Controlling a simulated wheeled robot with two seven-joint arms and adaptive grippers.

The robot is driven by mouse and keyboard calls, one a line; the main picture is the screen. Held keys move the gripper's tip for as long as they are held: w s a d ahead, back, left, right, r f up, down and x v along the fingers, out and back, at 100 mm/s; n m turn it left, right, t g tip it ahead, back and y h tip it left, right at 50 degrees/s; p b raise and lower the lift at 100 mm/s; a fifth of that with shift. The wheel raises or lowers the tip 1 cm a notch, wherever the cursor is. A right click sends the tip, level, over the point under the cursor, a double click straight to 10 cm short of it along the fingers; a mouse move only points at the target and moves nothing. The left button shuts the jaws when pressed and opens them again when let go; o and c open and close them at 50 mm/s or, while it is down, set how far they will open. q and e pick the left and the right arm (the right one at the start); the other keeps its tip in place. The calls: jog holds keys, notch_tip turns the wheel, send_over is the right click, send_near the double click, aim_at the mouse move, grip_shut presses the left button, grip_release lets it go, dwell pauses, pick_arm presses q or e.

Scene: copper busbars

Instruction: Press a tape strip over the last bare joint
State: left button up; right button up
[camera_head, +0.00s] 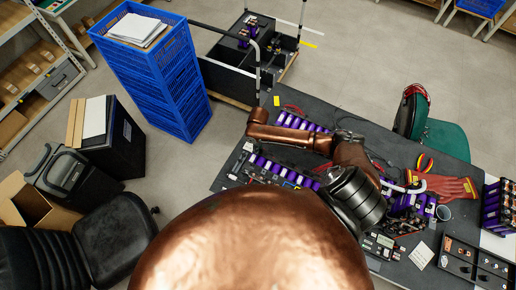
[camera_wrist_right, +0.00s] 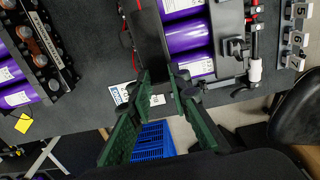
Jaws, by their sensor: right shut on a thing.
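My right gripper (camera_wrist_right: 162,78) is shut on a dark strip (camera_wrist_right: 148,38), which extends from between its green fingers toward the top of the right wrist view. The strip appears to be the tape strip. It lies beside, or above the edge of, a battery module with purple cells (camera_wrist_right: 188,36); contact cannot be told. A second module with purple cells (camera_wrist_right: 16,96) and a copper-coloured bar (camera_wrist_right: 42,36) is at the left. Both modules (camera_head: 285,170) (camera_head: 306,121) also show in the head view. My copper-coloured right arm hides the gripper's fingers there. I cannot tell which joint is bare. My left gripper is not in view.
The dark table (camera_head: 345,112) carries cables, red gloves (camera_head: 445,185) and a parts tray (camera_head: 476,262) at right. Stacked blue crates (camera_head: 158,75) stand left of the table. A green chair (camera_head: 440,134) stands at the far side, a black chair (camera_head: 115,232) at near left.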

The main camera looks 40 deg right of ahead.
jog(key=shift+s+f, duration=0.1)
jog(key=o, duration=0.8)
jog(key=shift+c, duration=0.2)
notch_tip(320, 180, up, 12)
jog(key=shift+a, duration=0.1)
dwell(0.4)
